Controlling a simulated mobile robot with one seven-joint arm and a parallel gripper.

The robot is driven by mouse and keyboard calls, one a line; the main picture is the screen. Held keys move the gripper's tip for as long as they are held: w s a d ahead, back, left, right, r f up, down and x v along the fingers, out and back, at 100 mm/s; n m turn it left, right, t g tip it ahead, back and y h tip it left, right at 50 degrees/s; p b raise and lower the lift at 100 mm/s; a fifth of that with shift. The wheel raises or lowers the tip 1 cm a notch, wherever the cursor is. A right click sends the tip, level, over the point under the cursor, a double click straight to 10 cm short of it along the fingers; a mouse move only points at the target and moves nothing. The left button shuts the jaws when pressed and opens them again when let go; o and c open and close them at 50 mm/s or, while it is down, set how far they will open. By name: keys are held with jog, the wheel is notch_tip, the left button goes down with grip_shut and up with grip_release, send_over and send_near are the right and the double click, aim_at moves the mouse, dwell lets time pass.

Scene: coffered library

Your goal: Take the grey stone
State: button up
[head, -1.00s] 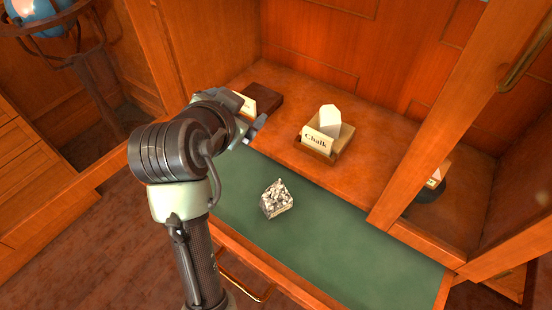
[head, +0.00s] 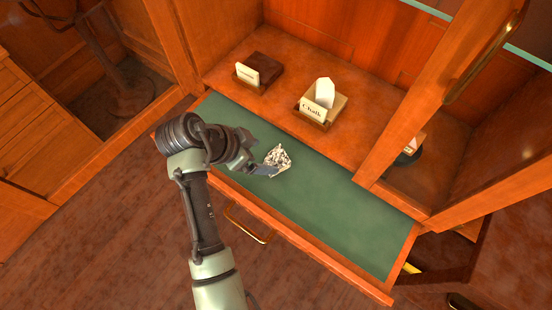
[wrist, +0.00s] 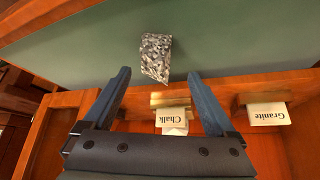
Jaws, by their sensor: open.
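The grey stone (head: 279,156) is a rough, speckled grey-and-white lump on the green surface (head: 330,205) of a pulled-out drawer or shelf. In the wrist view the stone (wrist: 156,55) lies just beyond my fingertips, roughly in line with the gap between them. My gripper (head: 263,169) is open and empty, with its fingers close to the stone's left side in the head view. In the wrist view both blue-grey fingers (wrist: 158,76) are spread apart, and the stone is not between them.
A chalk holder (head: 321,107) with a white piece and a dark stand (head: 262,71) with a card sit on the wooden shelf behind. The wrist view shows a "Granite" card (wrist: 267,114). A wooden post (head: 430,95) rises at right. The green surface right of the stone is clear.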

aim_at(269, 161)
jog(key=shift+s+x, duration=0.2)
jog(key=shift+x, duration=1.3)
jog(key=shift+s+x, duration=0.2)
jog(key=shift+x, duration=1.35)
jog(key=shift+f, duration=0.1)
grip_shut()
